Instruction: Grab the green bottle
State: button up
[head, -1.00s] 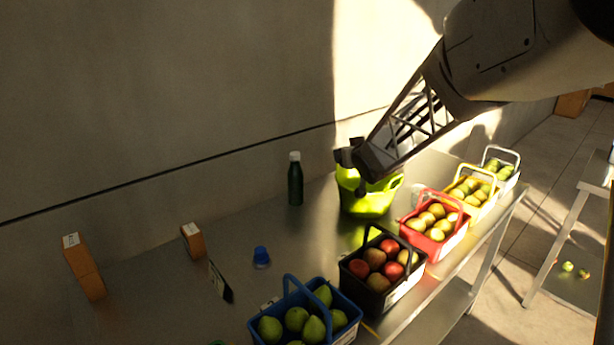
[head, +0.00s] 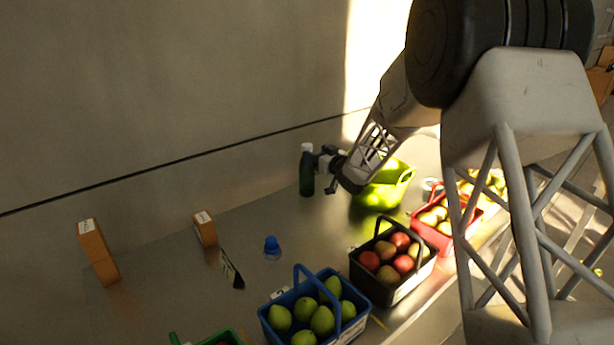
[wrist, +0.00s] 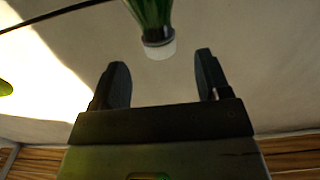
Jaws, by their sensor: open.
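The green bottle (head: 307,178) with a white cap stands upright on the metal table near the back wall. My gripper (head: 324,168) is just to the right of the bottle in the head view, close to it. In the wrist view the bottle (wrist: 153,14) enters from the top edge, its white cap pointing down. My gripper (wrist: 162,80) is open there, its two fingers apart with nothing between them. The cap lies in line with the gap, beyond the fingertips. The bottle's base is out of the wrist view.
A lime green basket (head: 388,188) stands right of the bottle, under my arm. A black basket (head: 392,290), a red basket (head: 445,240) and a blue basket (head: 318,300) hold fruit along the front. A blue-capped item (head: 272,248) and orange boxes (head: 98,252) stand left.

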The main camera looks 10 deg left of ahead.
aim_at(304, 145)
jog(key=shift+a, duration=0.1)
jog(key=shift+x, duration=1.2)
jog(key=shift+w, duration=0.15)
jog(key=shift+x, duration=2.5)
jog(key=shift+r, duration=0.1)
jog(key=shift+c, duration=0.2)
grip_shut()
